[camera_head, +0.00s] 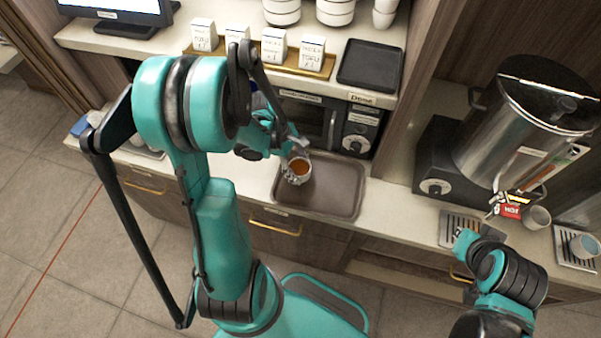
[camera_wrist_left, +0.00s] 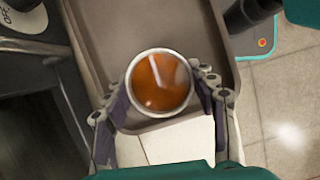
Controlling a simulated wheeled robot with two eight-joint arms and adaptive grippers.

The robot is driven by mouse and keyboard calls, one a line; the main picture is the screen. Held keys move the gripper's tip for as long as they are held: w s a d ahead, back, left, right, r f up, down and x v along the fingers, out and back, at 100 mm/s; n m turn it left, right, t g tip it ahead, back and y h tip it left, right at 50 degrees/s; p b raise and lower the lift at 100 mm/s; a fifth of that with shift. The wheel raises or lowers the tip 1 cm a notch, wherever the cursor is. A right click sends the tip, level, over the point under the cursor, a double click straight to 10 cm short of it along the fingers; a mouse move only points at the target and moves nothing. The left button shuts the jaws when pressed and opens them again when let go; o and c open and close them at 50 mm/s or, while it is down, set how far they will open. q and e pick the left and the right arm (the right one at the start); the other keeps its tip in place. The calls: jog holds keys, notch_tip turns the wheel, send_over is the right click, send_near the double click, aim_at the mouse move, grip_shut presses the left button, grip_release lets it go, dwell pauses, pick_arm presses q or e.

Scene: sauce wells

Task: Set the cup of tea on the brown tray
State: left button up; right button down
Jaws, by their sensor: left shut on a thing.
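The cup of tea (camera_head: 297,170) is a small pale cup with brown-orange tea in it. It is over the left part of the brown tray (camera_head: 340,190) on the counter. I cannot tell whether its base touches the tray. My left gripper (camera_head: 293,155) is shut on the cup. In the left wrist view the cup (camera_wrist_left: 160,82) sits upright between the two fingers (camera_wrist_left: 160,105), with the tray (camera_wrist_left: 110,35) behind it. My right arm shows at the lower right, with its gripper (camera_head: 460,238) near the counter edge; its fingers are not clear.
A metal urn (camera_head: 510,125) stands on the right, with a grey cup (camera_head: 537,217) and a drip tray (camera_head: 450,222) near it. Another cup (camera_head: 585,246) stands at the far right. A shelf above holds a black tray (camera_head: 370,65), several tofu cartons (camera_head: 273,45) and stacked bowls. The brown tray's right part is bare.

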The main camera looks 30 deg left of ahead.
aim_at(299, 173)
pick_arm(q)
notch_tip(299, 173, down, 3)
jog(key=shift+r+b, duration=0.15)
jog(key=shift+b, duration=0.2)
jog(key=o, duration=1.3)
